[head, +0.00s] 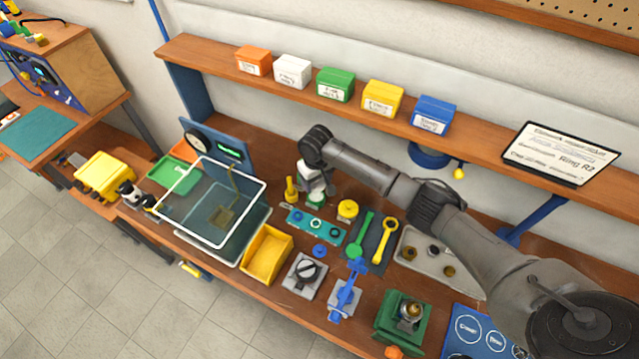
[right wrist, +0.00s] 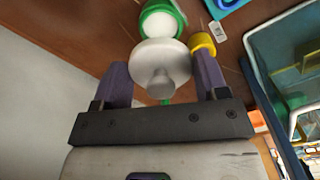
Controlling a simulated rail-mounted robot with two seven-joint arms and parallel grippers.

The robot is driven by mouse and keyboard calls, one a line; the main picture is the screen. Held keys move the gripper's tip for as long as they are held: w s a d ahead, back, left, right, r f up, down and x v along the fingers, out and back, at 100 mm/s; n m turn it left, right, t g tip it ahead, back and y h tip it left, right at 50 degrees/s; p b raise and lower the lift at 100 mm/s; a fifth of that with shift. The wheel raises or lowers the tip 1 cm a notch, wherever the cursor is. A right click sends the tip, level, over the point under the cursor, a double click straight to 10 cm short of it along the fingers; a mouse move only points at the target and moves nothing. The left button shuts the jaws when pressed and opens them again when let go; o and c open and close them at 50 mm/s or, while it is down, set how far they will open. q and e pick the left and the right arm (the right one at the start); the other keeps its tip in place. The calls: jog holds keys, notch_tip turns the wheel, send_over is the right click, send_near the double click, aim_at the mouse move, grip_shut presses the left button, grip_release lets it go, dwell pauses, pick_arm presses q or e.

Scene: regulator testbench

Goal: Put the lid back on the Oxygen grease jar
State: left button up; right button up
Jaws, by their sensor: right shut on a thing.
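The grease jar, green with white contents showing in its open mouth (right wrist: 160,20), stands on the bench; in the head view the green jar (head: 316,200) is just below my right gripper (head: 314,186). In the right wrist view the pale round lid with a knob (right wrist: 158,62) sits between the two dark fingers of my right gripper (right wrist: 160,80), which is shut on it. The lid overlaps the jar's near edge in that view, and it looks apart from the jar, though the gap is hard to judge. I cannot read a jar label. My left gripper is not in view.
A yellow bottle (head: 291,190) stands left of the jar and a yellow round jar (head: 347,209) to its right. A teal strip with rings (head: 314,226) lies in front. A clear-walled box (head: 214,210) stands to the left. The shelf (head: 300,95) runs behind.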

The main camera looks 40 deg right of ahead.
jog(key=shift+f+b, duration=2.1)
jog(key=shift+b, duration=0.3)
jog(key=shift+f, duration=0.9)
jog(key=shift+p, duration=0.3)
jog(key=shift+p, duration=0.5)
jog(key=shift+f+p, duration=0.1)
jog(key=shift+p, duration=0.2)
jog(key=shift+p, duration=0.35)
dwell(0.6)
